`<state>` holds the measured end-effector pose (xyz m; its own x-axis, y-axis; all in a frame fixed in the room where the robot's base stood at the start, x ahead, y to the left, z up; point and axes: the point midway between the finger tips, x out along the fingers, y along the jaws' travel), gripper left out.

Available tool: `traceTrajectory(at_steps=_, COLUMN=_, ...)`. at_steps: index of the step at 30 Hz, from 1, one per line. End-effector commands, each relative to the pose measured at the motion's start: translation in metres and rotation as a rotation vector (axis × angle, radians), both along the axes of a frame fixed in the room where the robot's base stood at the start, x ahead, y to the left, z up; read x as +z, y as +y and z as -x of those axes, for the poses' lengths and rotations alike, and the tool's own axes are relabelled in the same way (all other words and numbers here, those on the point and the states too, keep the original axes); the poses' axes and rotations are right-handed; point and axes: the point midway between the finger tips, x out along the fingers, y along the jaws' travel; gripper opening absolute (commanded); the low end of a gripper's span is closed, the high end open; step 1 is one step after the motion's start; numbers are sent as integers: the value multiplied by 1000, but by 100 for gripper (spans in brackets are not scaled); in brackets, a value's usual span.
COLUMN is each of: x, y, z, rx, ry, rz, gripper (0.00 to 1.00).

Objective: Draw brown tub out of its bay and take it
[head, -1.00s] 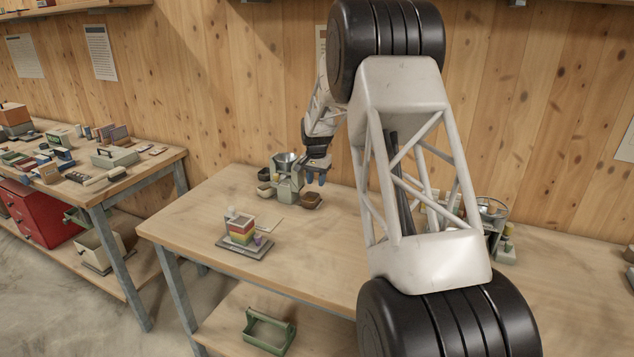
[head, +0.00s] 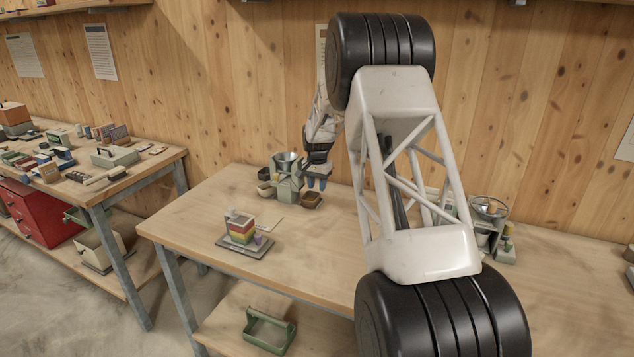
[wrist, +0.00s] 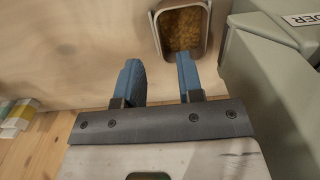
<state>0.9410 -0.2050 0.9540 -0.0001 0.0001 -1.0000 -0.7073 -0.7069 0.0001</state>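The brown tub (head: 312,200) sits at the right foot of the grey-green feed mixer (head: 290,183) on the workbench. In the wrist view the tub (wrist: 156,33) is cut off by the top edge, with grainy yellow-brown feed inside. My gripper (head: 318,182) is beside the mixer, close above and behind the tub in the head view. In the wrist view its blue fingers (wrist: 159,62) are apart with nothing between them. The right fingertip is close to the tub's near end; I cannot tell whether they touch. The mixer body (wrist: 265,75) stands just right of the fingers.
A dark tub (head: 265,189) is at the mixer's left side. Another device with a bowl (head: 489,207) is at the right. The bench top between is mostly clear.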

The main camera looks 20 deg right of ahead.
Motion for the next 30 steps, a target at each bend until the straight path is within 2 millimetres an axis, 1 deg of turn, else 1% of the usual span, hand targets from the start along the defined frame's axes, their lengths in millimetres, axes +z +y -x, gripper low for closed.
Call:
traceTrajectory(at_steps=9, x=-37, y=0, z=0, rx=0, ry=2, rz=-1, gripper=34)
traceTrajectory(at_steps=15, x=-54, y=0, z=0, rx=0, ry=1, rz=-1, gripper=34)
traceTrajectory(at_steps=21, x=-62, y=0, z=0, rx=0, ry=0, rz=0, gripper=34)
traceTrajectory(at_steps=29, x=-63, y=0, z=0, rx=0, ry=0, rz=0, gripper=34)
traceTrajectory(at_steps=30, x=-63, y=0, z=0, rx=0, ry=0, rz=0, gripper=31)
